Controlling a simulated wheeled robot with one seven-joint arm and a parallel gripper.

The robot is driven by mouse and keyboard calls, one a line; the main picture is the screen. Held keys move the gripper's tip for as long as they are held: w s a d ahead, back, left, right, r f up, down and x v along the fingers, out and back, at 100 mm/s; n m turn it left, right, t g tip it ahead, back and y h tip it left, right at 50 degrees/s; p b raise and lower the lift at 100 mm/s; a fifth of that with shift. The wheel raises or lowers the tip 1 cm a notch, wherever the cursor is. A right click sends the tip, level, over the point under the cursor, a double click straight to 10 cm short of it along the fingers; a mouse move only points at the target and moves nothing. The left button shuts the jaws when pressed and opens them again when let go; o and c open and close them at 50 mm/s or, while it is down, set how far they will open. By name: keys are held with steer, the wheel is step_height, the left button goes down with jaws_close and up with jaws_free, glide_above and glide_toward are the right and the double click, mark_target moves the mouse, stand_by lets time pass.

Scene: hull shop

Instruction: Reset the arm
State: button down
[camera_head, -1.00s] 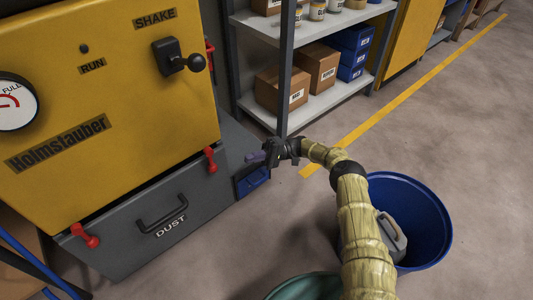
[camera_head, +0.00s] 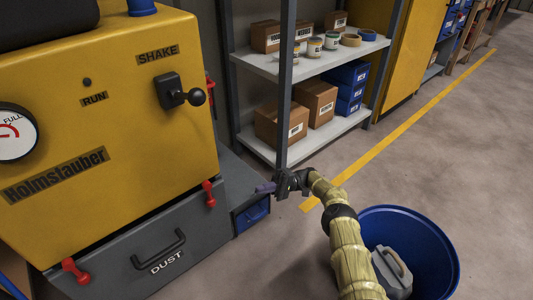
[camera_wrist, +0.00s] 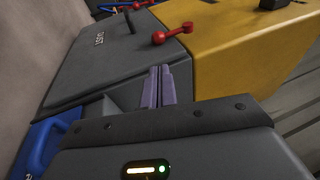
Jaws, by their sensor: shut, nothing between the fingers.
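My gripper (camera_head: 266,188) is at the end of my arm in the head view, in front of the shelf post and to the right of the grey dust drawer. Its purple fingers point left. In the wrist view the fingers (camera_wrist: 158,86) lie side by side, shut, with nothing between them. The gripper appears apart from the machine, though the exact gap is hard to tell.
The yellow machine (camera_head: 110,110) with its dust drawer (camera_head: 130,265) and red latches (camera_head: 208,194) stands at the left. A blue bin (camera_head: 445,250) holding a grey canister (camera_head: 390,272) is beside my arm. Shelving (camera_head: 330,138) stands behind. Floor (camera_head: 450,160) at the right is clear.

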steer(key=s+a+r+t+h+p, duration=0.1)
steer(key=s+a+r+h+p, duration=0.15)
steer(key=r, duration=0.25)
steer(key=s+a+r+m+t+h+p, duration=0.1)
steer(key=s+a+r+h+p, duration=0.15)
steer(key=r, duration=0.25)
steer(key=s+a+r+t+h+p, duration=0.1)
steer(key=a+r+h+p, duration=0.1)
steer(key=r+h+p, duration=0.25)
steer(key=s+d+r+m+t+h+p, duration=0.2)
steer(key=s+d+r+t+h+p, duration=0.4)
steer(key=s+d+r, duration=0.55)
steer(key=s+d+r+m+t+h+p, duration=0.25)
steer(key=s+d+r+t+p, duration=0.25)
steer(key=s+d+r+p, duration=0.6)
steer(key=w+d+r+p, duration=0.1)
steer(key=d+r+p, duration=0.1)
steer(key=r+p, duration=1.5)
steer(key=w+d+r+p, duration=0.1)
steer(key=r+p, duration=1.6)
steer(key=r, duration=0.4)
steer(key=shift+d+p, duration=0.3)
steer(key=shift+d, duration=0.05)
steer(key=shift+w, duration=0.1)
